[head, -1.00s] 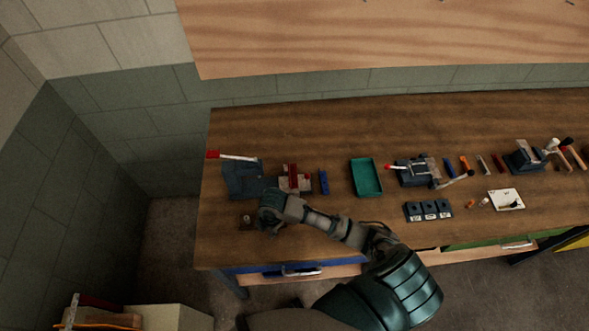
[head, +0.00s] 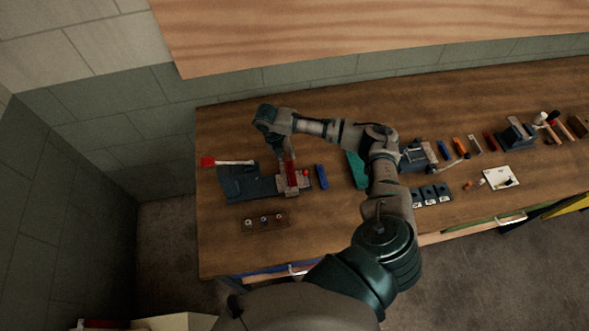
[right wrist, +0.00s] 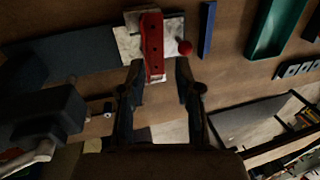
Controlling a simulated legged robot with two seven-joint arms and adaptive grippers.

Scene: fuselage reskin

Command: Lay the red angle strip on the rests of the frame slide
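The red angle strip (head: 291,172) shows at the pale metal block (head: 303,180) of a dark fixture (head: 243,184), which seems to be the frame slide. In the right wrist view the strip (right wrist: 152,42) is long, with dark holes, and overlaps the pale block (right wrist: 130,44). My right gripper (right wrist: 159,66) is open, its two fingers either side of the strip's near end with gaps visible. In the head view my right gripper (head: 281,150) hangs over the strip's far end, partly hiding it. Whether the strip sits on the rests is unclear. My left gripper is out of view.
A blue bar (head: 321,176) and a green tray (head: 357,168) lie to the right. A small block with round studs (head: 264,219) lies in front. A red-tipped lever (head: 208,161) sticks out left.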

